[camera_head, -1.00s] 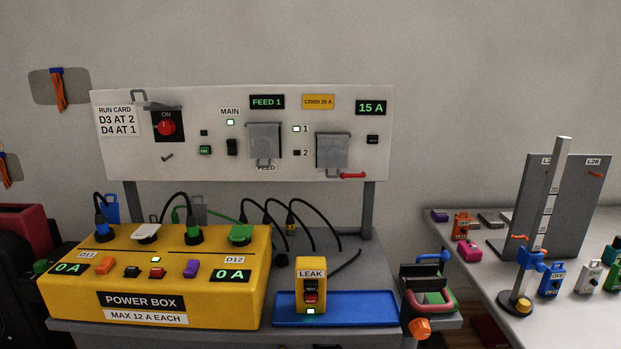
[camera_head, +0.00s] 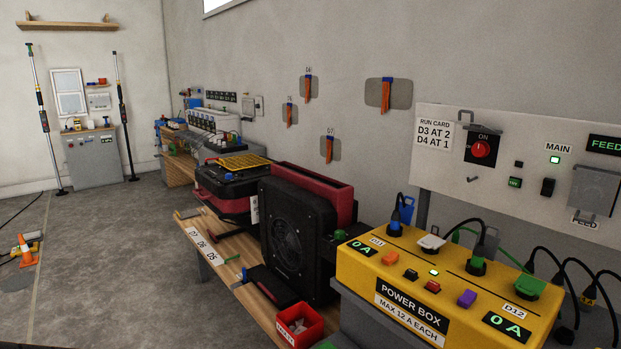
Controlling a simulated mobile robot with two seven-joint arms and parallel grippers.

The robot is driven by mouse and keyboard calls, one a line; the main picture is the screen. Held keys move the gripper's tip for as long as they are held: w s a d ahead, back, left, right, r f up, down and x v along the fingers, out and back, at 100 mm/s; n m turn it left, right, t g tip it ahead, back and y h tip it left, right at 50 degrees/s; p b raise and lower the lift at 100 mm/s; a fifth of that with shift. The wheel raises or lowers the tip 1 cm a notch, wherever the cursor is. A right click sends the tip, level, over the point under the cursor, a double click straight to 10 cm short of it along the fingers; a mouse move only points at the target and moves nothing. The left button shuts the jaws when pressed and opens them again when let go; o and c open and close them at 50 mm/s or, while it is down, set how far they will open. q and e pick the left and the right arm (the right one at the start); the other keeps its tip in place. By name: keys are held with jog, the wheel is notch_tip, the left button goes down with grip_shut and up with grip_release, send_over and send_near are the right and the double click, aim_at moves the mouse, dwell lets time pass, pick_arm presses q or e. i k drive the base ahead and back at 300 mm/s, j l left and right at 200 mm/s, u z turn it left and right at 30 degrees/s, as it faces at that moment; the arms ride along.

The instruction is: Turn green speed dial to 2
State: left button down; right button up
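A small green knob (camera_head: 340,235), which may be the green speed dial, shows at the right side of a black fan unit (camera_head: 290,240). I cannot read any number or pointer on it from here. A run card (camera_head: 433,134) on the white wall panel reads "D3 AT 2, D4 AT 1". Neither of my grippers is in view.
A yellow power box (camera_head: 450,285) reading 0 A on both displays stands at the right. A wooden bench (camera_head: 222,262) holds the fan, a red-and-black machine (camera_head: 228,185) and a red bin (camera_head: 299,326). Open concrete floor (camera_head: 110,250) lies to the left.

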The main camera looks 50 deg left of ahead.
aim_at(340, 235)
jog(key=u, duration=1.65)
jog(key=z, duration=0.75)
jog(key=j+z, duration=0.15)
jog(key=z, duration=0.2)
jog(key=i+j+z, duration=0.1)
jog(key=z, duration=0.2)
jog(key=j+z, duration=0.9)
jog(key=k+j+z, duration=0.15)
jog(key=j, duration=0.25)
jog(key=k+j+z, duration=0.2)
jog(key=j, duration=0.6)
jog(key=k+j+z, duration=0.1)
jog(key=j, duration=0.3)
